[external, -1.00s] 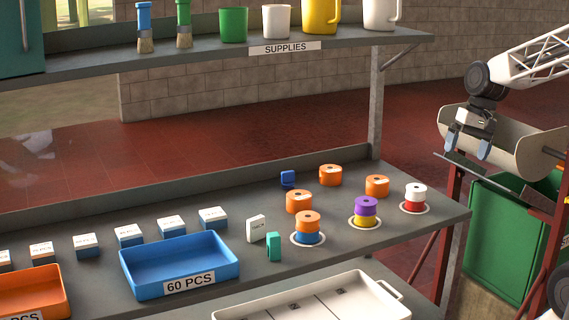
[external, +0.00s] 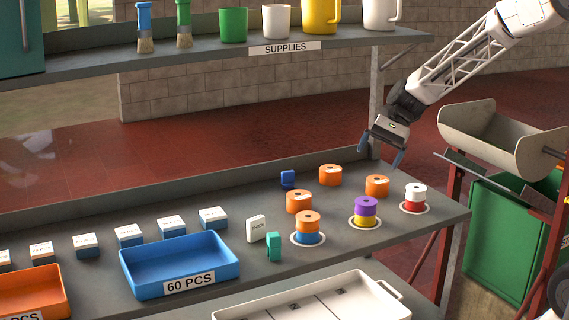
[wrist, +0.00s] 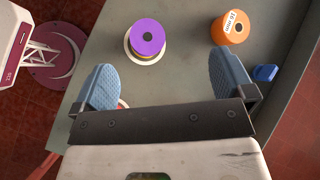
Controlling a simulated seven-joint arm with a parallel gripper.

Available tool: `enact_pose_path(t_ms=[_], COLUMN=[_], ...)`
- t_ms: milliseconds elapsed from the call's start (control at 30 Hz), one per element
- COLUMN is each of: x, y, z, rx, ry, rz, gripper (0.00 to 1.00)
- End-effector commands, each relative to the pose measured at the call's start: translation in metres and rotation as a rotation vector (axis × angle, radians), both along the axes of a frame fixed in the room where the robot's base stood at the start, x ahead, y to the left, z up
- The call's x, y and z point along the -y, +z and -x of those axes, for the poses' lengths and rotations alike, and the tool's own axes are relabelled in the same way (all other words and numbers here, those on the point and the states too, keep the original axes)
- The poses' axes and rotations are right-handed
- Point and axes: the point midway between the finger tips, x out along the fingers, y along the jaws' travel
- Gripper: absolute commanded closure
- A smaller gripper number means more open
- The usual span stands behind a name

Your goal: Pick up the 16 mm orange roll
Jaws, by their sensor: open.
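Several orange rolls are on the bench. Others are an orange roll (external: 330,175) at the back, an orange roll (external: 377,186) at the right, and an orange roll (external: 308,220) stacked on a blue one. The labels of these are too small to read. My gripper (external: 380,155) is open and empty, above the right back of the bench, apart from every roll.
A purple roll (external: 365,205) sits on a yellow one; a white roll (external: 416,190) sits on a red one. A small blue block (external: 288,178) stands near the back edge. White and teal blocks, a blue tray (external: 180,264) and a white tray (external: 312,300) lie left and front.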

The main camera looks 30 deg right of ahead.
Motion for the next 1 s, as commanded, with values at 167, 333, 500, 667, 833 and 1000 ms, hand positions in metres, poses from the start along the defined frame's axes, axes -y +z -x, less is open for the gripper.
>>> enact_pose_path(t_ms=[167,333,500,667,833,1000], x=[-0.025,-0.048,-0.07,-0.089,-0.101,-0.105], y=[-0.023,-0.045,-0.07,-0.092,-0.107,-0.112], z=[-0.036,-0.068,-0.099,-0.123,-0.139,-0.145], rx=[-0.101,-0.198,-0.296,-0.379,-0.434,-0.453], ry=[-0.066,-0.13,-0.192,-0.243,-0.277,-0.289], rz=[-0.066,-0.127,-0.187,-0.236,-0.269,-0.281], gripper=[0.0,0.0,0.0,0.0,0.0,0.0])
